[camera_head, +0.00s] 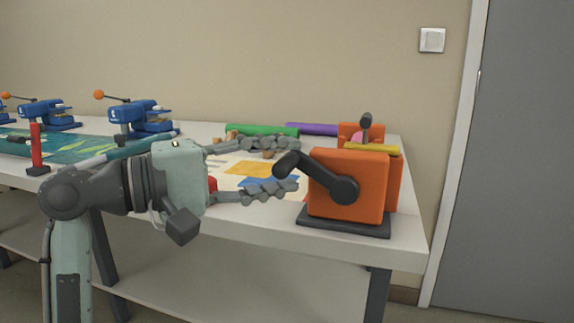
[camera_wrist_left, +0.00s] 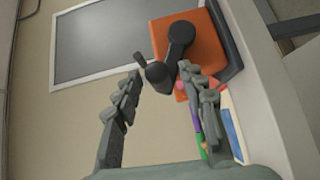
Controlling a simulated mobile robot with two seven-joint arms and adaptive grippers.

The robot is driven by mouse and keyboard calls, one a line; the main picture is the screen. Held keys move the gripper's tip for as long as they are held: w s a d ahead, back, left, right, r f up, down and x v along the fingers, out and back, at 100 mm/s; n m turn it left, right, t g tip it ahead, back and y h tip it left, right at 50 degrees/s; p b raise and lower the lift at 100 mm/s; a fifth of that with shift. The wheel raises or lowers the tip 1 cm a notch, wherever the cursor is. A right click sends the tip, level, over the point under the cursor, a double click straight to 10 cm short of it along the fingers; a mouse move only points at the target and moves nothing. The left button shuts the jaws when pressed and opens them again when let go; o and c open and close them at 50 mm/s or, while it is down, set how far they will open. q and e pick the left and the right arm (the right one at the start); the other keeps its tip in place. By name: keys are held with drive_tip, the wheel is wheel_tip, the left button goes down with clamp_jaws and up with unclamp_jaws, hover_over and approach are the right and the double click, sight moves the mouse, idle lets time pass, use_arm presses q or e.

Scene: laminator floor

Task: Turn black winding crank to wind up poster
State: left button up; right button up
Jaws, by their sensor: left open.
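The black winding crank (camera_head: 320,178) sits on the front face of an orange winder block (camera_head: 362,170) at the table's right end. Its arm points up and left from the hub to a dark knob. My left gripper (camera_head: 297,165) is open, its fingers above and below the knob. In the left wrist view the crank (camera_wrist_left: 180,45) reaches toward the open left gripper (camera_wrist_left: 160,72), with the knob (camera_wrist_left: 160,74) between the fingertips; contact cannot be told. The poster (camera_head: 232,182), pale with yellow and blue patches, lies behind my gripper, partly hidden. My right gripper is out of view.
A green roll (camera_head: 262,130) and a purple roll (camera_head: 312,129) lie at the back. Blue hand-lever devices (camera_head: 140,116) stand at the left on the white table (camera_head: 370,248). A red upright handle (camera_head: 38,148) is at the front left. A grey door (camera_head: 515,170) is at the right.

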use_arm(q)
drive_tip(key=shift+x, duration=0.75)
clamp_jaws()
